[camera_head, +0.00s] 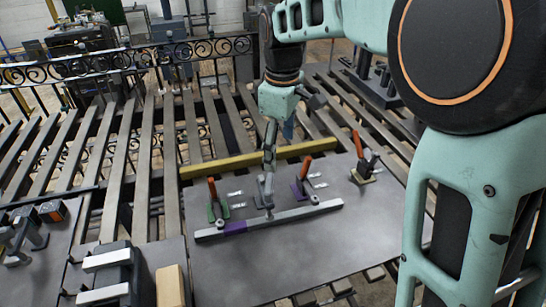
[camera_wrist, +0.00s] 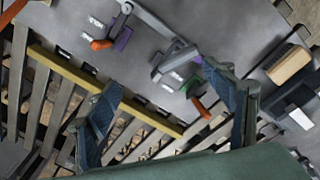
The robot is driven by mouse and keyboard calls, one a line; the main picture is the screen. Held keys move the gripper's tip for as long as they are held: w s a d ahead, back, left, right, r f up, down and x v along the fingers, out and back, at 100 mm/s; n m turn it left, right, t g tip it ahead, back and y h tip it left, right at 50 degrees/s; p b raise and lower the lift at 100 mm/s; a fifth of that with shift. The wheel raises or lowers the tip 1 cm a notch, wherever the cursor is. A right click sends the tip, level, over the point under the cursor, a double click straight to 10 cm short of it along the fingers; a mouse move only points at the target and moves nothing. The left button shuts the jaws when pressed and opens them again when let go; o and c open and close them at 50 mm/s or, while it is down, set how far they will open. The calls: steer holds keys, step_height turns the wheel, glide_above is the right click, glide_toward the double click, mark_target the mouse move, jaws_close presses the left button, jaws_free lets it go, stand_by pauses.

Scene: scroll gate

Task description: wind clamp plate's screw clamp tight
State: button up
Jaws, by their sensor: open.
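The clamp plate (camera_head: 290,250) is a dark grey sheet on the slatted bench and also shows in the wrist view (camera_wrist: 240,40). A grey clamp (camera_head: 264,188) stands at its middle, between a green-based clamp (camera_head: 216,205) and a purple-based clamp (camera_head: 300,187), both with red-orange handles. I cannot tell for sure which one is the screw clamp. A long grey bar (camera_head: 285,216) with a purple section lies in front of them. My gripper (camera_head: 269,160) hangs pointing down over the grey clamp. In the wrist view its two fingers (camera_wrist: 162,78) are spread apart with nothing held.
A yellow bar (camera_head: 245,160) runs behind the clamps. Another orange-handled clamp (camera_head: 363,165) stands at the plate's right rear. Scrolled ironwork (camera_head: 130,60) stands behind. The plate's front is clear.

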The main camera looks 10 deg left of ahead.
mark_target(269, 183)
steer(key=f+n, duration=0.1)
steer(key=f, duration=0.2)
steer(key=s+a+f+n, duration=0.1)
steer(key=f, duration=0.3)
steer(key=a+f+n+g+p, duration=0.1)
steer(key=f, duration=0.3)
steer(key=shift+s+a, duration=0.2)
steer(key=shift+s, duration=0.1)
steer(key=shift+r, duration=0.1)
steer(key=c, duration=1.2)
steer(key=shift+o, duration=0.2)
